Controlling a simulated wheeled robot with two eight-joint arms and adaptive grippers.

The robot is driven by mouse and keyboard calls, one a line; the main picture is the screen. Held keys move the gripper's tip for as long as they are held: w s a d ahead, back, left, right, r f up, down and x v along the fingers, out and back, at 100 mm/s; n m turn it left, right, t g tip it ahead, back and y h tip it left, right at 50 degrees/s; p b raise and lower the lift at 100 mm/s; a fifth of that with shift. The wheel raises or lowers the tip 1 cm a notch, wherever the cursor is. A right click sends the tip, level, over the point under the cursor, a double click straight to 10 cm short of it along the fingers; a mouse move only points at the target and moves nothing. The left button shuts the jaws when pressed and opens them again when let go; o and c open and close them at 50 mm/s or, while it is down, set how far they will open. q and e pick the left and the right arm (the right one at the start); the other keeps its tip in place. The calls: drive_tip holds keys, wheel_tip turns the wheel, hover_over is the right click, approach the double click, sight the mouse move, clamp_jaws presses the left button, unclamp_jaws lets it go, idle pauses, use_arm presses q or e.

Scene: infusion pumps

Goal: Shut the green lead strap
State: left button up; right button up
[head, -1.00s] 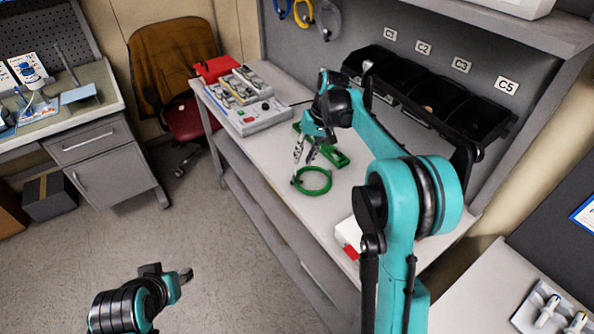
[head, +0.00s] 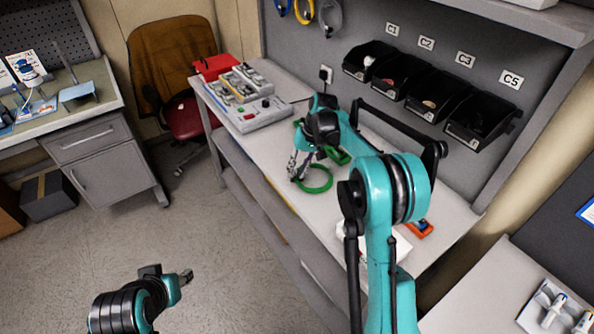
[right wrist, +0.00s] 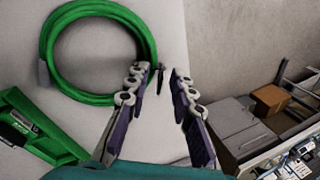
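The green lead (head: 327,186) lies coiled on the white bench top. In the right wrist view the coil (right wrist: 85,99) fills the upper left, with a grey end piece at its left side. A small dark piece (right wrist: 160,76), possibly the strap, sticks out at the coil's right side. My right gripper (head: 293,168) is at the coil's left edge in the head view. In the right wrist view it (right wrist: 158,85) is open, with its left finger overlapping the coil's edge and its right finger clear of it. My left gripper (head: 186,277) is low over the floor, away from the bench.
A green holder (right wrist: 35,128) lies beside the coil. A grey device (head: 258,115) and a red box (head: 215,67) stand at the bench's far end. Black bins (head: 405,85) line the wall. An orange-red item (head: 420,229) lies to the right of my arm.

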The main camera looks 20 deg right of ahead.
clamp_jaws()
